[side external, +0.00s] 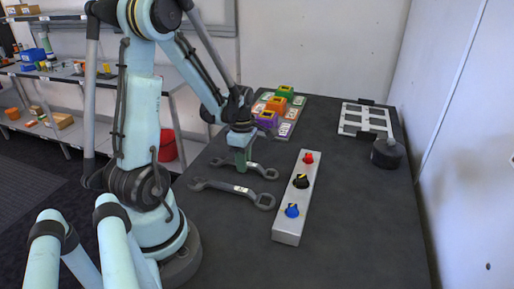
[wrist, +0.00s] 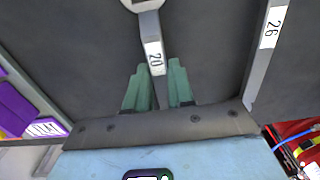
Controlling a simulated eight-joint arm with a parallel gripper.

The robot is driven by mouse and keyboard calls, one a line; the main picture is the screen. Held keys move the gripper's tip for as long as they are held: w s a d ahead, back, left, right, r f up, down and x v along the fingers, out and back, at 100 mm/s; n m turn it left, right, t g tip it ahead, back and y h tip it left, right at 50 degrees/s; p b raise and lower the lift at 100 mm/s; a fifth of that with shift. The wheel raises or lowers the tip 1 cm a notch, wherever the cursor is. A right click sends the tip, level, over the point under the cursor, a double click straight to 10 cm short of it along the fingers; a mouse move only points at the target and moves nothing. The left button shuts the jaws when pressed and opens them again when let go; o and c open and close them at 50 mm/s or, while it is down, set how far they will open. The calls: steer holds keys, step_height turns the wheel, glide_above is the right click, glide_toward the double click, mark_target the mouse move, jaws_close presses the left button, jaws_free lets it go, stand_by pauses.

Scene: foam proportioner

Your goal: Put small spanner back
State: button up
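The small spanner (side external: 258,168) is a grey spanner lying on the dark table, and its white label reads 20 in the wrist view (wrist: 154,57). My gripper (side external: 241,168) is down at its handle, pointing at the table. In the wrist view its two green fingers (wrist: 159,85) stand on either side of the handle, with a narrow gap visible, so it looks open. Part of the handle is hidden by the gripper in the side view. A larger spanner (side external: 233,189), labelled 26 in the wrist view (wrist: 268,40), lies in front of it.
A grey control bar (side external: 289,228) with red, black and blue knobs stands to the right. Behind are a board with coloured blocks (side external: 286,125), a white slotted frame (side external: 366,121) and a dark round object (side external: 388,152). The table's front right (side external: 360,230) is clear.

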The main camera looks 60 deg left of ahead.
steer(key=o, duration=0.3)
steer(key=shift+o, duration=0.2)
step_height(320, 180, up, 12)
steer(key=w+d+m+t, duration=0.1)
steer(key=d+m+t, duration=0.2)
steer(key=d+m, duration=0.6)
steer(key=w+d+r+m+t, duration=0.1)
steer(key=d+m+t, duration=0.3)
steer(key=d+m, duration=0.6)
steer(key=m, duration=0.8)
steer(key=shift+w+r, duration=0.15)
steer(key=shift+w, duration=0.15)
